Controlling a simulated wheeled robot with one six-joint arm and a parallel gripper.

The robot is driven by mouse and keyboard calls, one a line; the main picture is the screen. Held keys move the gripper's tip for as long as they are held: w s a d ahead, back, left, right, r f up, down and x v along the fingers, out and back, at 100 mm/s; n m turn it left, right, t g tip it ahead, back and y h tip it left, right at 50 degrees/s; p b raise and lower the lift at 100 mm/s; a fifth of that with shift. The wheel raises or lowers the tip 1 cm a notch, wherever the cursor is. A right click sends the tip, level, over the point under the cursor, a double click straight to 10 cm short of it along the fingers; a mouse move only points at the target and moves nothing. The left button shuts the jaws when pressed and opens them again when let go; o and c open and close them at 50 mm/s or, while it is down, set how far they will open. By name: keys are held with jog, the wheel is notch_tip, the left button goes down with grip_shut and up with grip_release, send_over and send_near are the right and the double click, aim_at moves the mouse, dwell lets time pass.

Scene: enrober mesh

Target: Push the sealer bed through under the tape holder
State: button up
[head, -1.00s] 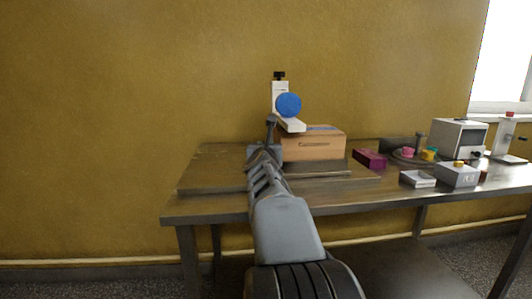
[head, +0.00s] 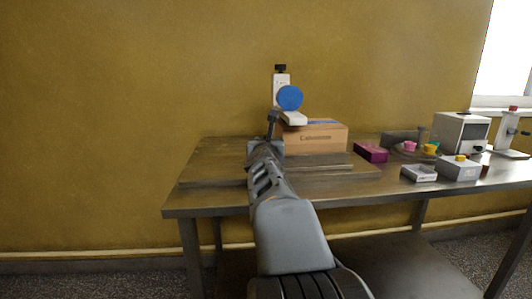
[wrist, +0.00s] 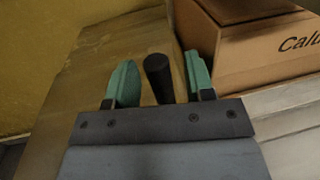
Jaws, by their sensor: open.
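The sealer bed (head: 322,160) is a low flat slab on the table, and it also shows at the right of the wrist view (wrist: 290,117). A brown cardboard box (head: 325,138) sits on it; it also shows in the wrist view (wrist: 250,48). The white tape holder (head: 281,82) with a blue disc (head: 290,98) stands behind and above the box's left end. My gripper (wrist: 160,60) is open, with green fingers on either side of a dark upright post (wrist: 158,82). The post is left of the box; I cannot tell whether the fingers touch it.
A purple box (head: 370,152), a small white tray (head: 418,174) and a grey box with a yellow button (head: 459,172) stand to the right. A white machine (head: 460,132) is farther back. The table's left part (head: 215,160) is clear.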

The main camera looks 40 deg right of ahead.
jog(key=p+v, duration=0.2)
jog(key=v, duration=0.9)
jog(key=shift+s+a+p, duration=0.2)
jog(key=shift+s+p, duration=0.1)
jog(key=w+a+r+y+p, duration=0.1)
jog(key=w+a+r+p, duration=0.1)
jog(key=w+a+p, duration=0.7)
jog(key=s+d+m+g+h+p, duration=0.2)
jog(key=s+d+m+g+h, duration=0.15)
jog(key=s+d, duration=0.2)
jog(key=shift+g+h, duration=0.25)
jog(key=shift+g, duration=0.3)
jog(key=x, duration=1.3)
jog(key=shift+s+d+f, duration=0.25)
jog(key=shift+s+d, duration=0.05)
jog(key=shift+s, duration=0.05)
jog(key=shift+c, duration=0.2)
